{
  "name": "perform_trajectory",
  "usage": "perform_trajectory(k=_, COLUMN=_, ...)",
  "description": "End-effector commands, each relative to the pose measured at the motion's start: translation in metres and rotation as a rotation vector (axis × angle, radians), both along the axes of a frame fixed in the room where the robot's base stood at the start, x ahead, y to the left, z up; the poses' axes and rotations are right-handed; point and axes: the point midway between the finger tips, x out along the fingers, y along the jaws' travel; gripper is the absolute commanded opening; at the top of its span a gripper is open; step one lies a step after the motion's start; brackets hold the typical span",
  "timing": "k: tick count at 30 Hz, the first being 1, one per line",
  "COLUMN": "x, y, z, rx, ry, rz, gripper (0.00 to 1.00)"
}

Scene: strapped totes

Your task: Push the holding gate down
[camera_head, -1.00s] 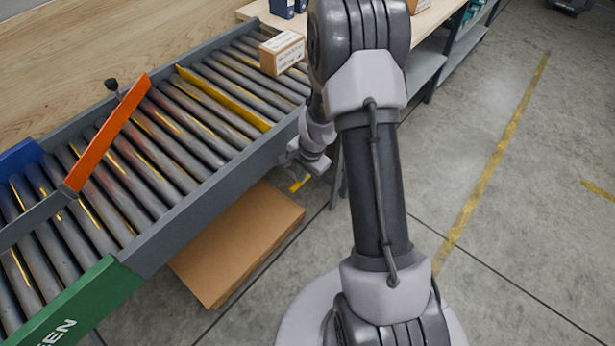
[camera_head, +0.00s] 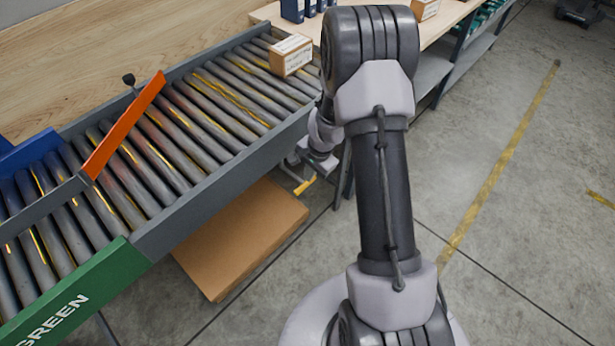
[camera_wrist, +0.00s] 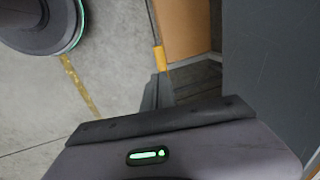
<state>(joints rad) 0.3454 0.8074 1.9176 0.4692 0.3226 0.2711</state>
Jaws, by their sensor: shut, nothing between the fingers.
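An orange bar (camera_head: 124,125) with a black knob slants over the rollers. A small carton (camera_head: 291,55) sits on the rollers beyond the gate. A brown box (camera_head: 243,238) lies beneath the conveyor. A green panel (camera_head: 75,300) edges the near left.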

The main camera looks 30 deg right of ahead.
Motion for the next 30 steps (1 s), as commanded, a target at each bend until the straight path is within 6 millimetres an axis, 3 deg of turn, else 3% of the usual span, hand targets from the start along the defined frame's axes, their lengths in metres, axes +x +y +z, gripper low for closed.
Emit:
perform_trajectory(k=1, x=-0.002, y=-0.001, z=0.018, rx=-0.001, ry=-0.002, rz=-0.001, gripper=0.0)
perform_trajectory(k=6, x=-0.011, y=-0.004, z=0.056, rx=0.001, ry=-0.001, rz=-0.001, gripper=0.0)
perform_trajectory(k=12, x=-0.018, y=-0.006, z=0.081, rx=0.0, ry=0.0, rz=-0.002, gripper=0.0)
perform_trajectory(k=30, x=-0.018, y=-0.004, z=0.091, rx=-0.001, ry=-0.006, rz=0.009, gripper=0.0)
